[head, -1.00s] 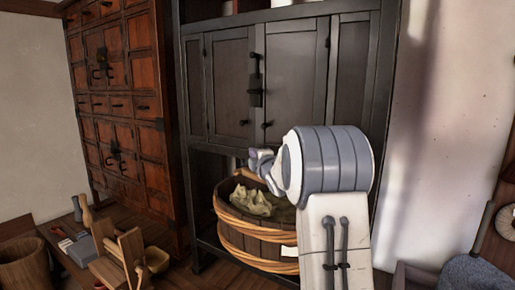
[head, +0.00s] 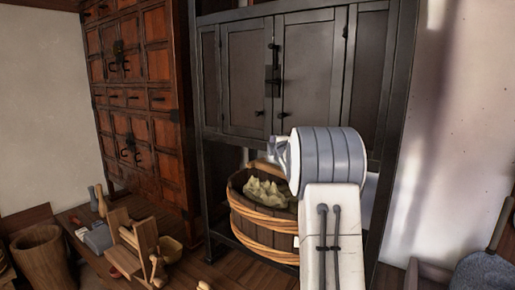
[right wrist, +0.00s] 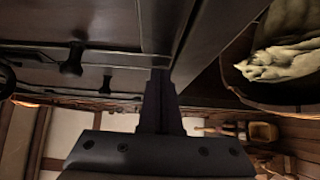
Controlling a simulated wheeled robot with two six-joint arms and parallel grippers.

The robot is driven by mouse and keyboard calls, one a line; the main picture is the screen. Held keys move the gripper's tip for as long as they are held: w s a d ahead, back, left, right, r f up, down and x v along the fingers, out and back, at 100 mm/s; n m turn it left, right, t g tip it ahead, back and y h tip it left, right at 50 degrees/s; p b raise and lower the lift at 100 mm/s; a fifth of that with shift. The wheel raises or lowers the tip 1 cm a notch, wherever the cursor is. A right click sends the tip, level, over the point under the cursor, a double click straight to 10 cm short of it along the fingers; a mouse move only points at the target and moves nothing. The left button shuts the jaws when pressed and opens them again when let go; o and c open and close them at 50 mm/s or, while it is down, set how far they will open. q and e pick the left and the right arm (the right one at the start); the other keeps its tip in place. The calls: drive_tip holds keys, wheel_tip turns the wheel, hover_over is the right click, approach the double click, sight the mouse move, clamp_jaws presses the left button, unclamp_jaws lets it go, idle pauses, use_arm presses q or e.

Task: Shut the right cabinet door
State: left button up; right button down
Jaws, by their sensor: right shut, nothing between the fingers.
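The dark cabinet (head: 208,150) stands in the middle of the head view. Its right door (head: 312,65) looks flush with the left door (head: 246,75), though a small gap cannot be ruled out. Each door has a round knob low near the middle seam. My right gripper (head: 275,152) is just below the right door's lower left corner, partly hidden by my own wrist. In the right wrist view the gripper (right wrist: 160,95) is shut and empty, close to the dark cabinet front and a knob (right wrist: 72,62). My left gripper is not in view.
A wooden tub (head: 255,215) with pale sacks stands in the open space under the doors, just below my right gripper. A reddish-brown chest (head: 150,100) stands to the left. A low bench (head: 95,255) with wooden tools is at the lower left.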

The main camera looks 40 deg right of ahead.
drive_tip(key=shift+s+d+r, duration=0.1)
drive_tip(key=shift+d, duration=0.15)
